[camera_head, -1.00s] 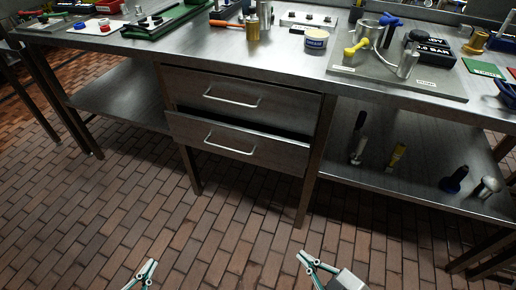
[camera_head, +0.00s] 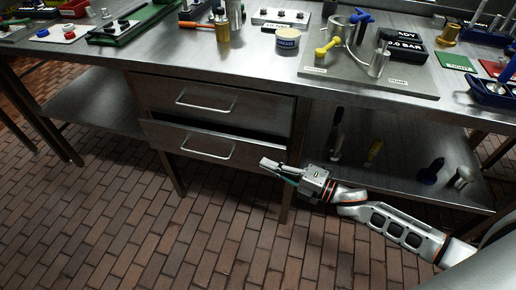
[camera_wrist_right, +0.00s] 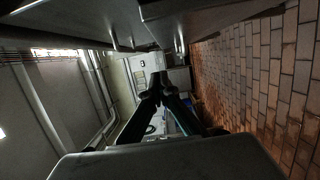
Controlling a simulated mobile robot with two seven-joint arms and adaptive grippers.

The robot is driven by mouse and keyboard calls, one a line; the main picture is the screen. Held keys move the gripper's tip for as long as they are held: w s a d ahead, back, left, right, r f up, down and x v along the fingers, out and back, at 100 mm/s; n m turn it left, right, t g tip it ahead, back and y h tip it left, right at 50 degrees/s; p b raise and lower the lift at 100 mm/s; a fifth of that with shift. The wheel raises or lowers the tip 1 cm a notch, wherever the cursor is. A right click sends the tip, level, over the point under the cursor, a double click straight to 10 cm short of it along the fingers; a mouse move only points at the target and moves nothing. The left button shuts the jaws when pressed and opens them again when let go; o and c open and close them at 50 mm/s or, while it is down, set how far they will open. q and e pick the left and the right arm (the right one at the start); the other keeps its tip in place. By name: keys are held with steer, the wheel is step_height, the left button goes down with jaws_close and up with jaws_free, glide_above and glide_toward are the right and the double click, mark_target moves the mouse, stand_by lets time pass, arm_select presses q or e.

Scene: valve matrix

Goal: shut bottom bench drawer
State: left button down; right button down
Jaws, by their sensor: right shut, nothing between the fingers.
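The bottom drawer (camera_head: 188,139) of the metal bench stands partly open, with a dark gap above its front. Its bar handle (camera_head: 206,148) faces me. The top drawer (camera_head: 250,106) looks closed. My right gripper (camera_head: 265,162) is shut and empty, near the right end of the bottom drawer's front. I cannot tell whether it touches the drawer. In the right wrist view the shut fingers (camera_wrist_right: 160,82) point ahead, with grey metal surfaces above them. My left gripper is not in view.
The lower shelf (camera_head: 400,160) at right carries several tools close to my right arm. The brick floor (camera_head: 150,240) in front is clear.

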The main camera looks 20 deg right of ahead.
mark_target(258, 149)
steer(key=w, duration=0.3)
steer(key=w+a+b, duration=0.1)
steer(key=w, duration=0.2)
steer(key=shift+w+a+f, duration=0.1)
steer(key=shift+w+a, duration=0.1)
steer(key=shift+w, duration=0.05)
steer(key=shift+w+d, duration=0.15)
steer(key=shift+w, duration=0.1)
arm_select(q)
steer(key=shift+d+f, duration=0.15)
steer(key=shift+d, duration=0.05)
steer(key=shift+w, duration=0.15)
